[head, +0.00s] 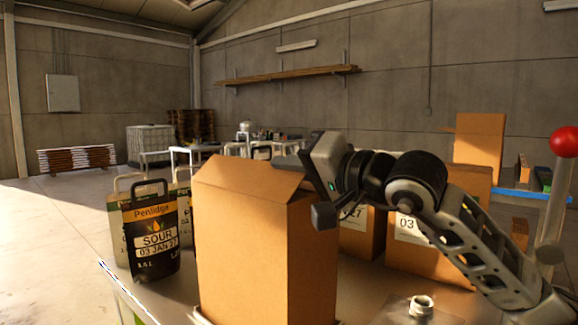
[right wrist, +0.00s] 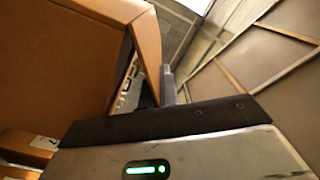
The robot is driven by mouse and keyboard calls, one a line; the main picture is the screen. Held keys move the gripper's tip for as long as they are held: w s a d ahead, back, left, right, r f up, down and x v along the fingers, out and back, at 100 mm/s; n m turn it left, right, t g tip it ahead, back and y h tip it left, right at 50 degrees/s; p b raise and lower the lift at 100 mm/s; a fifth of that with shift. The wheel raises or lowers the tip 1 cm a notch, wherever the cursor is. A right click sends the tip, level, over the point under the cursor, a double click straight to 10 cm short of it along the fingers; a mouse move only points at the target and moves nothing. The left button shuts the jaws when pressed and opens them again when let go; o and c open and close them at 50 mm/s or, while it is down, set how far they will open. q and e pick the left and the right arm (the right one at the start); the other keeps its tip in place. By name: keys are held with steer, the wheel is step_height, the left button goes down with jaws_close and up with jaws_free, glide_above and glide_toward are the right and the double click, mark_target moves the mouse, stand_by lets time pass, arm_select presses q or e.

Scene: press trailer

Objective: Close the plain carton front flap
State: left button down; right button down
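The plain brown carton (head: 250,255) stands on the near table, with no label on the sides I see. A flap (head: 250,178) at its top slopes at an angle and is not flat. In the right wrist view a carton flap (right wrist: 146,48) stands out from the box, with a dark gap and pale lettering behind it. My right gripper (head: 322,205) is at the carton's upper right corner. A finger (right wrist: 169,88) is close to the flap's edge; I cannot tell whether they touch. The finger opening is hidden. My left gripper is not in view.
Labelled cartons (head: 408,245) stand behind and right, close to my right arm. A clear container with a pale cap (head: 421,305) is at the near right. A red ball knob (head: 564,142) rises at the right edge.

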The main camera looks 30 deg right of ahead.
steer(key=shift+w+d+f+m+b, duration=0.1)
steer(key=shift+d+f+m+b, duration=0.15)
steer(key=shift+f+m+b, duration=0.6)
steer(key=shift+d+m+b, duration=0.1)
steer(key=shift+m+b, duration=0.15)
steer(key=shift+b, duration=0.35)
steer(key=shift+m, duration=0.3)
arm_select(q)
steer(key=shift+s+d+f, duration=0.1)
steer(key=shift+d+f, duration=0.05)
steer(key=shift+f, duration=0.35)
arm_select(e)
steer(key=shift+r, duration=0.15)
steer(key=c, duration=1.6)
jaws_free()
steer(key=shift+c, duration=0.2)
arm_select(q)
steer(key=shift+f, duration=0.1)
